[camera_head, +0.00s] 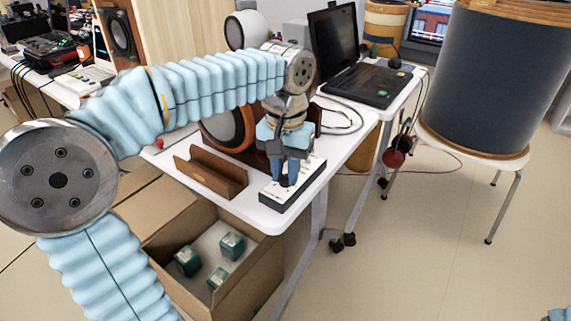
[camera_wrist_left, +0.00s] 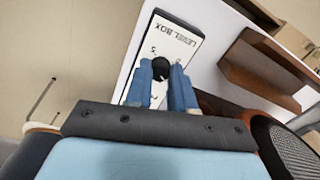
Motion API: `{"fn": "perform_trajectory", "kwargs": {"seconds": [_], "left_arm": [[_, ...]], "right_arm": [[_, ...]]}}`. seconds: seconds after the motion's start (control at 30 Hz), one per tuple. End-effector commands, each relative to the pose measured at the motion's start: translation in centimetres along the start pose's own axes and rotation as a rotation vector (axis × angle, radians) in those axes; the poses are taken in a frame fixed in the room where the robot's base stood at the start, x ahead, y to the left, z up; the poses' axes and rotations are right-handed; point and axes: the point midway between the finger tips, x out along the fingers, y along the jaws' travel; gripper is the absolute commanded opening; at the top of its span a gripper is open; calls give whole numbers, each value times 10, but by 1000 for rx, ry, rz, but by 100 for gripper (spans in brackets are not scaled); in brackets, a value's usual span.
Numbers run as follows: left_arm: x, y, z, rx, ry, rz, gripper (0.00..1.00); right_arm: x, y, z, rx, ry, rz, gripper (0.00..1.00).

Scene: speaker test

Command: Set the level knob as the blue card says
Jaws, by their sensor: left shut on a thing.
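The level box (camera_head: 300,190) is a white-topped box with dark sides near the front edge of the white table. In the left wrist view its face (camera_wrist_left: 176,38) reads "LEVEL BOX", and a mark like a 5 stands beside the black round knob (camera_wrist_left: 161,66). My left gripper (camera_head: 284,181) points down at the box. Its blue fingers (camera_wrist_left: 162,82) are shut on the knob, one on each side. The knob's pointer and the other marks are too small or hidden to read. I cannot make out a blue card in either view.
A brown wooden holder (camera_head: 211,178) stands left of the box, with a speaker (camera_head: 222,126) behind it. An open laptop (camera_head: 365,82) is farther back. A cardboard box (camera_head: 262,274) with green-and-white items stands below the table. A large dark drum (camera_head: 490,80) is at right.

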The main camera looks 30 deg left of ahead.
Motion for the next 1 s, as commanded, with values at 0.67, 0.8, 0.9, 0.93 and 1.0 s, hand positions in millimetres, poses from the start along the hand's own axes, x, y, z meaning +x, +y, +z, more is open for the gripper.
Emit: {"fn": "perform_trajectory", "kwargs": {"seconds": [0.67, 0.8, 0.9, 0.93, 1.0], "left_arm": [[0, 0, 0, 641, 1, 0, 0], [0, 0, 0, 774, 1, 0, 0], [0, 0, 0, 869, 1, 0, 0], [0, 0, 0, 897, 1, 0, 0], [0, 0, 0, 963, 1, 0, 0]], "right_arm": [[-12, -6, 0, -2, -2, -2, 0], [-12, -6, 0, -2, -2, -2, 0], [-12, -6, 0, -2, -2, -2, 0], [-12, -6, 0, -2, -2, -2, 0], [-12, -6, 0, -2, -2, -2, 0]]}}
